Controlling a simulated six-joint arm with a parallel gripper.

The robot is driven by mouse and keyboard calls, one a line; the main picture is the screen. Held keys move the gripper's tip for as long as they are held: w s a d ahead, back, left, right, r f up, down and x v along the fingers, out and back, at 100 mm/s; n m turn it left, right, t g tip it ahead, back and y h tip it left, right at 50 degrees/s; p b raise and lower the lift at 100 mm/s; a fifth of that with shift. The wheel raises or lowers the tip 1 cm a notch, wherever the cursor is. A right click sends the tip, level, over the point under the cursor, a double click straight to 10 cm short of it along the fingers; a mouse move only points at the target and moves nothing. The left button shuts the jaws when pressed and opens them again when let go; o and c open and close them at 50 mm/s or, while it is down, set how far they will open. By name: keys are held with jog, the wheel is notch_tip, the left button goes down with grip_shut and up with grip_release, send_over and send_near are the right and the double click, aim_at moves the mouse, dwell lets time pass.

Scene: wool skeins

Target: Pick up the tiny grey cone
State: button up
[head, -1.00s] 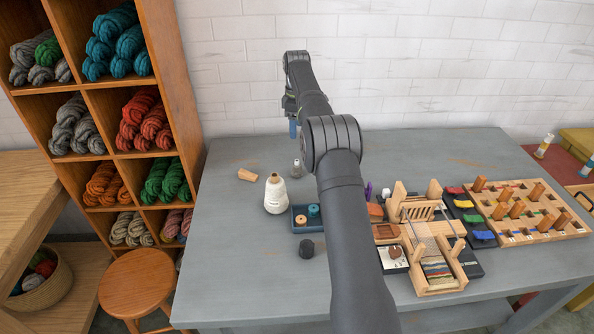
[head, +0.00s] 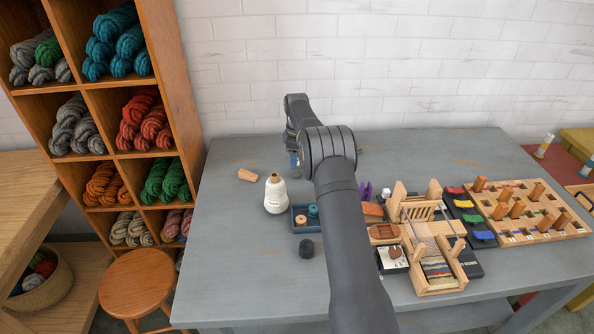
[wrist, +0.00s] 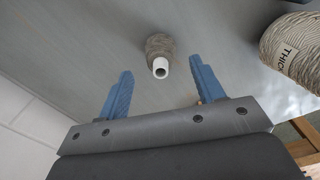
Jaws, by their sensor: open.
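The tiny grey cone (wrist: 158,43) stands on the grey table in the wrist view, its white tube end facing the camera. My gripper (wrist: 159,66) is open and empty, with blue fingers on either side. The cone shows roughly centred between the fingers and just past their tips, with no contact visible. In the head view the blue fingers (head: 294,162) are low over the table's back part, and the cone is hidden behind my gripper and arm.
A larger cream cone (head: 275,195) stands nearby; it shows at the right of the wrist view (wrist: 297,50). A wooden piece (head: 248,175), a blue tray (head: 293,223) and a dark knob (head: 306,249) are close. A small loom (head: 440,285) stands right. The table's left front is clear.

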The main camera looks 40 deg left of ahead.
notch_tip(320, 180, down, 4)
jog(key=shift+d+f, duration=0.15)
jog(key=c, duration=1.1)
